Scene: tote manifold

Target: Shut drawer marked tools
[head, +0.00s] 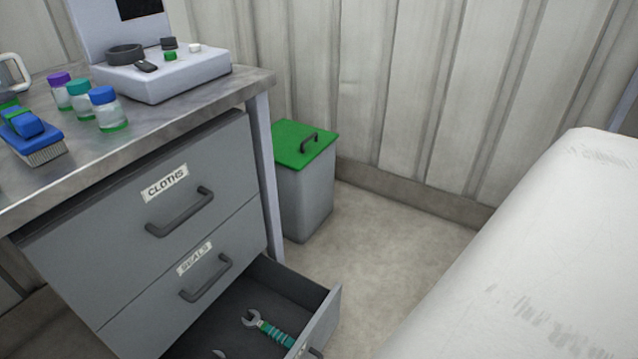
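The bottom drawer (331,318) of the grey cabinet stands pulled out, low in the head view. A wrench with a teal and green handle (274,333) lies inside it, with part of another metal item beside it. The drawer's handle (314,353) shows only partly at the bottom edge, and no label on its front is readable. Above it, the drawer marked SEALS (235,253) and the drawer marked CLOTHS (228,165) are shut. My gripper is not in view.
The metal worktop (165,122) above holds several capped jars, a blue brush (30,135) and a white device (165,75). A grey bin with a green lid (300,147) stands behind the table leg (268,175). Bare floor (395,235) lies right of the open drawer.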

